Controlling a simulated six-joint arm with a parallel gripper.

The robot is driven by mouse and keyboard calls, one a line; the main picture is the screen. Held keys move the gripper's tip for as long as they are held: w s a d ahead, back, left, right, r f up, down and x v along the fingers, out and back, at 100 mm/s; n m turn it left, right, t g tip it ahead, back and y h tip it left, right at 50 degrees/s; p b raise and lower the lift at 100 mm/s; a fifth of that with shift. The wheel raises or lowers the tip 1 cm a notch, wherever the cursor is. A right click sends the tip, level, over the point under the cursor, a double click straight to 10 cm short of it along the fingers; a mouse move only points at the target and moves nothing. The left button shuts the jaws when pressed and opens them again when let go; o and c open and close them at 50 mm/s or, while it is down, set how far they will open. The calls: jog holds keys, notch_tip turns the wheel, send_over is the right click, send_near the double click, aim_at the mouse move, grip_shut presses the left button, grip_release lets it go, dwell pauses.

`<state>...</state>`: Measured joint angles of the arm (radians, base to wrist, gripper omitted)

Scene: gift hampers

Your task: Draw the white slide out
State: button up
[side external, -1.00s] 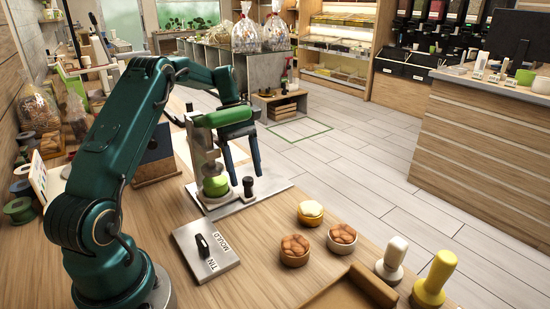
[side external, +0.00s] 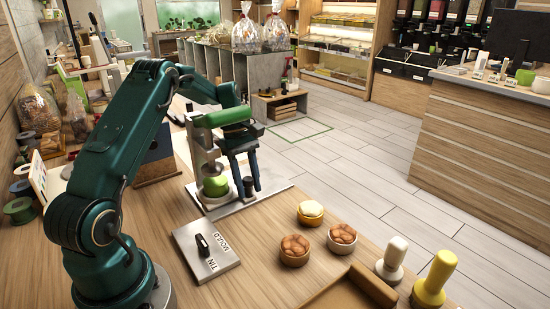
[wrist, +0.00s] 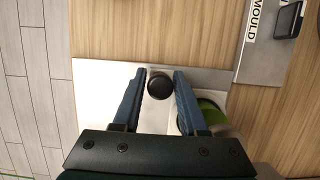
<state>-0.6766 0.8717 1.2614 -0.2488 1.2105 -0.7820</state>
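The pale, whitish plate of the slide (side external: 272,188) lies flat on the wooden table under the press (side external: 203,155). An upright black knob (side external: 248,187) stands on it, and a green round piece (side external: 215,186) sits at the press. My gripper (side external: 247,188) points down with its blue fingers on either side of the knob. In the wrist view the knob (wrist: 160,87) sits between the two fingertips (wrist: 159,74), with a small gap at each side. The gripper is open. The green piece (wrist: 212,122) is partly hidden behind the right finger.
A grey plate marked TIN and MOULD (side external: 205,250) with a black switch lies in front. Several small filled tubs (side external: 295,250), a white stamp (side external: 392,258), a yellow stamp (side external: 433,280) and a wooden tray (side external: 350,291) stand to the right.

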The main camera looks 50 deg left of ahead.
jog(key=shift+o, duration=1.3)
jog(key=shift+r, duration=0.1)
jog(key=shift+r, duration=3.4)
